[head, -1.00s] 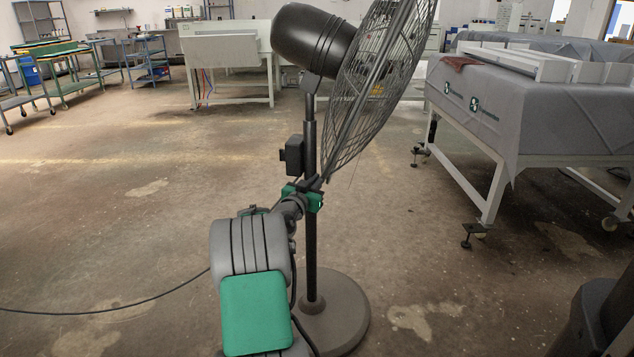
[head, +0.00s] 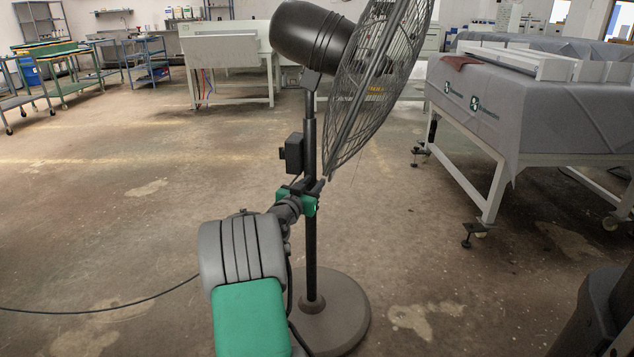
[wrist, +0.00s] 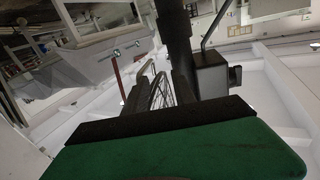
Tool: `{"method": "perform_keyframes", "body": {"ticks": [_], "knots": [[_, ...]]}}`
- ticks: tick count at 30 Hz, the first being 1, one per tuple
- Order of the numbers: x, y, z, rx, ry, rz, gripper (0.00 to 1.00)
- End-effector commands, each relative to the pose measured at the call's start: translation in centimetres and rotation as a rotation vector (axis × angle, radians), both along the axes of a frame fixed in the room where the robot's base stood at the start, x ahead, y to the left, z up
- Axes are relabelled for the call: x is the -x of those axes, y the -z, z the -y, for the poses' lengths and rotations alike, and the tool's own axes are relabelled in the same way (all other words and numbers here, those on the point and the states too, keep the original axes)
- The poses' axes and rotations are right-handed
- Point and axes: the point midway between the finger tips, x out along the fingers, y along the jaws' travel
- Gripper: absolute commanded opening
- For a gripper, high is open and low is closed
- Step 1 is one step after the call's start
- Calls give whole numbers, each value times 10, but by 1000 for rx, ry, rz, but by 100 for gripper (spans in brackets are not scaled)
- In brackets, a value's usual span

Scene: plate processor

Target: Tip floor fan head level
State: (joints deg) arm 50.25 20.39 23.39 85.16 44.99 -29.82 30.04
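The black floor fan stands upright on a round base (head: 345,318) with a thin pole (head: 311,240). Its motor housing (head: 312,38) is at the top, with the wire cage (head: 375,85) on its right. The head is tipped: the cage faces right and somewhat down, its lower rim close to the pole. My gripper (head: 318,184) is at the cage's lower end, beside the pole. In the wrist view, my dark fingers (wrist: 158,95) stand apart with cage wires showing between them. I cannot tell whether they touch the rim. The pole (wrist: 174,35) and control box (wrist: 212,76) are just beyond.
A grey-covered table (head: 520,110) stands to the right on white legs. A pale workbench (head: 225,65) is behind the fan. Blue carts (head: 150,60) stand at the back left. A black cable (head: 110,311) lies on the floor at left. The left floor is otherwise clear.

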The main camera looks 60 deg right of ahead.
Motion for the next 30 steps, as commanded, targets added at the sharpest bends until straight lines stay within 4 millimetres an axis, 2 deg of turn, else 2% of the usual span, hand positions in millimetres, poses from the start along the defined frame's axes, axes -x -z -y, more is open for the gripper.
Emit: {"method": "perform_keyframes", "body": {"ticks": [19, 30], "knots": [[1, 1, -53, 0, -2, 1, 32], [2, 0, -59, 1, 0, 1, 32]]}}
